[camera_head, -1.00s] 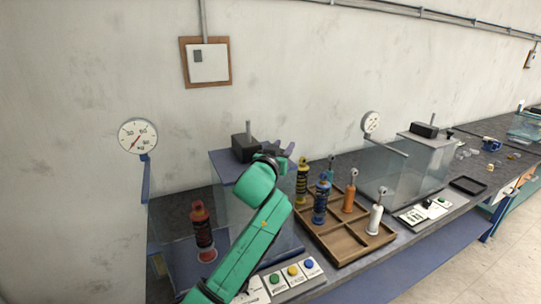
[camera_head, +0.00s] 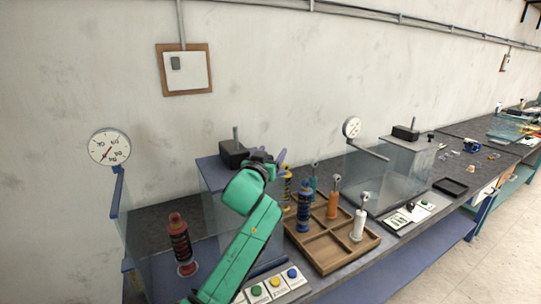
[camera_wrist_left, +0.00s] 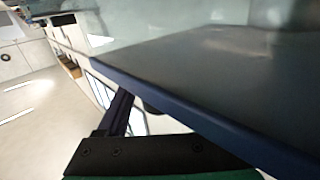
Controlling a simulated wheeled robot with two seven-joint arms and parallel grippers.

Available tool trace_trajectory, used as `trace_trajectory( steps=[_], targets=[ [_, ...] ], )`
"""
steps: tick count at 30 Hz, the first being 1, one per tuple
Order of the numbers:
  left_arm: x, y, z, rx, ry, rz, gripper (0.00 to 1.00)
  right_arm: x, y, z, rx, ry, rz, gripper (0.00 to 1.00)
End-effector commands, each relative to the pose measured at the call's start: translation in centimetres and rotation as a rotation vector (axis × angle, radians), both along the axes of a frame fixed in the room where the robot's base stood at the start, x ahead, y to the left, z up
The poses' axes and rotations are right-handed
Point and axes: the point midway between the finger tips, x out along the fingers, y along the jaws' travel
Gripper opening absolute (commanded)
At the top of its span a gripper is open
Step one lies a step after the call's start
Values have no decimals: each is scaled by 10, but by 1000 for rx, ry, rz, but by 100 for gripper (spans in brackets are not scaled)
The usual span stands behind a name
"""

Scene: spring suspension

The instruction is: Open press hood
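The left press has a clear hood (camera_head: 213,170) with a blue top panel and a black block (camera_head: 233,153) with a rod on it. A red and black spring damper (camera_head: 180,245) stands upright to the left of it, on the press base. My left gripper (camera_head: 276,158) is at the right side of the hood top, partly hidden behind its own green wrist. Its finger gap is not clear. The left wrist view shows a grey panel with a dark blue edge (camera_wrist_left: 215,118) close to the gripper; contact cannot be told. My right gripper is not in view.
A wooden tray (camera_head: 342,258) holding several coloured dampers stands right of my left arm. A button panel (camera_head: 272,287) is at the front. A dial gauge (camera_head: 109,147) rises at left. A second clear press (camera_head: 400,165) stands further right.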

Motion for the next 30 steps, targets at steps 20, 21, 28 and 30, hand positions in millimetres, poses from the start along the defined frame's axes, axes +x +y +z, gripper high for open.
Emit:
trace_trajectory(
  steps=[20,21,28,30],
  targets=[
    [-103,23,-5,-1,0,-1,69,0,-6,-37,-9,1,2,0],
    [-112,25,-5,0,0,-1,69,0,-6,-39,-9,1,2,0],
    [-141,32,-2,1,3,0,69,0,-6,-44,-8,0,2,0],
    [-142,32,-1,1,3,0,69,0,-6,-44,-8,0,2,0]
  ],
)
